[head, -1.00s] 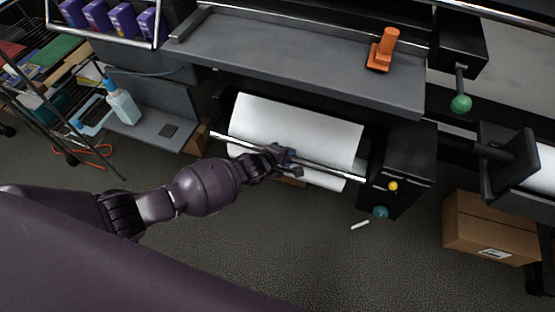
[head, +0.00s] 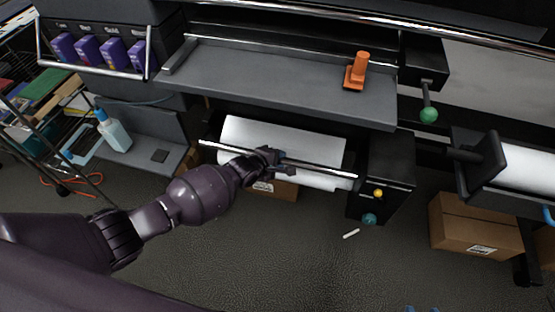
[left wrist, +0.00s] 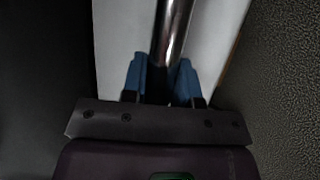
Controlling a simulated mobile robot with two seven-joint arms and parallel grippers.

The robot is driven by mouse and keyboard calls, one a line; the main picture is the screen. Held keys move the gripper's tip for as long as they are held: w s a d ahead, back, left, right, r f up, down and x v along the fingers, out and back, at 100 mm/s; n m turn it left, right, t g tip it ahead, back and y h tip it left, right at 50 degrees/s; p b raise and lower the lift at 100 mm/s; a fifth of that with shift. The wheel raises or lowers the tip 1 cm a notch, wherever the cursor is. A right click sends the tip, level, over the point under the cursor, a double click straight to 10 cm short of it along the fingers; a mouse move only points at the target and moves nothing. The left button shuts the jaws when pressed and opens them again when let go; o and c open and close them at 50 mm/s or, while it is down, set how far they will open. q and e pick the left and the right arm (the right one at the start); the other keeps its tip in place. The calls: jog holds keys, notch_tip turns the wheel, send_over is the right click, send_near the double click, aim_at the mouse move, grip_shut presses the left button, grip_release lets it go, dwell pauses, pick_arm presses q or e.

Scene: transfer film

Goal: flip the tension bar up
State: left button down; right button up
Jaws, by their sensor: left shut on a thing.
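The tension bar (head: 320,169) is a thin shiny metal rod. It runs across the front of the white film roll (head: 280,138) under the printer, a little tilted down to the right in the head view. My left gripper (head: 278,160) is around the bar near its middle. In the left wrist view the bar (left wrist: 175,30) runs between the blue fingertips (left wrist: 161,80), which are shut on it, with white film behind. The fingers partly hide the bar there.
A black end housing with a yellow knob (head: 378,193) and a teal knob (head: 369,219) stands right of the bar. A grey shelf (head: 270,80) with an orange tool (head: 357,72) overhangs the roll.

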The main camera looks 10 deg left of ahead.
pick_arm(q)
jog(key=shift+w+r, duration=0.25)
jog(key=shift+r, duration=0.15)
jog(key=c, duration=1.1)
grip_release()
jog(key=shift+o, duration=1.1)
jog(key=shift+s+f, duration=0.1)
jog(key=shift+f, duration=0.1)
jog(key=shift+s+a+r, duration=0.2)
jog(key=shift+s+r, duration=0.15)
jog(key=p+v, duration=0.3)
jog(key=v, duration=0.6)
jog(key=shift+s+r+p, duration=0.15)
jog(key=shift+s+p, duration=0.15)
jog(key=shift+p, duration=0.05)
jog(key=shift+a, duration=0.1)
